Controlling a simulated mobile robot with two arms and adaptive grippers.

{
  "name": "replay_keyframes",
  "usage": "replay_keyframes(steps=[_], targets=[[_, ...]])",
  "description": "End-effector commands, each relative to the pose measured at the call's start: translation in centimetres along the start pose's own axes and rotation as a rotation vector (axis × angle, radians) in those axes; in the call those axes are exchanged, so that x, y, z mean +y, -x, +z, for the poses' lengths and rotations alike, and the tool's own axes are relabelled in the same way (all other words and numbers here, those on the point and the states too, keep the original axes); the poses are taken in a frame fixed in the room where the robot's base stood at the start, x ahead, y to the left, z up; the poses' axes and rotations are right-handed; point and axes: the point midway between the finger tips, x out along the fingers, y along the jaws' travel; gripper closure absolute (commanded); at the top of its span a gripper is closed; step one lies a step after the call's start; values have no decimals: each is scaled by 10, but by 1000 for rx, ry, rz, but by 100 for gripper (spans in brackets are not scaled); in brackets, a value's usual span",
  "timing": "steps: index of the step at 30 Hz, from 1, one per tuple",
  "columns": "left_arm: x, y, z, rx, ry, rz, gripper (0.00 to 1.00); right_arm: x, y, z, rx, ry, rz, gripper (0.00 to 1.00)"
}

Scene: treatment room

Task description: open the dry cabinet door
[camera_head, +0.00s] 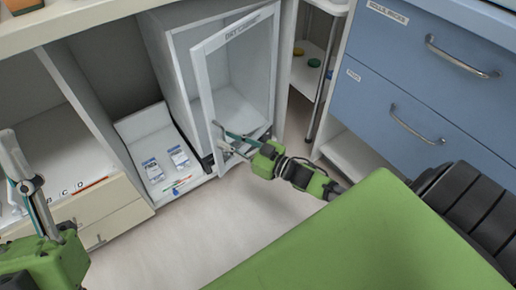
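The dry cabinet (181,62) is a pale grey box under the counter. Its framed door (201,85), labelled along the top, stands partly open, with its left edge swung out from the cabinet front and its right side near the cabinet's right edge. My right gripper (219,137) is at the lower left corner of the door, its fingers apart near the door's edge. Whether a finger touches the door I cannot tell. My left gripper (20,168) is at the left picture edge, away from the cabinet, seen from the side.
A white open bin (146,124) with small packets stands left of the cabinet. Beige drawers (92,212) are at the left, blue drawers (416,92) at the right. A shelf with a metal post (326,85) stands right of the door. The floor (190,232) in front is clear.

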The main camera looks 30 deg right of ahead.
Motion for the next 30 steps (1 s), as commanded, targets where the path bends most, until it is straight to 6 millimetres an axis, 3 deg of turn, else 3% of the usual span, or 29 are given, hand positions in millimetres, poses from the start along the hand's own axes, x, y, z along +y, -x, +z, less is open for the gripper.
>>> replay_keyframes(steps=[30], targets=[[-8, 8, 70, -336, -18, -12, 60, 1, 33, -1, 0, 0, 1, 77]])
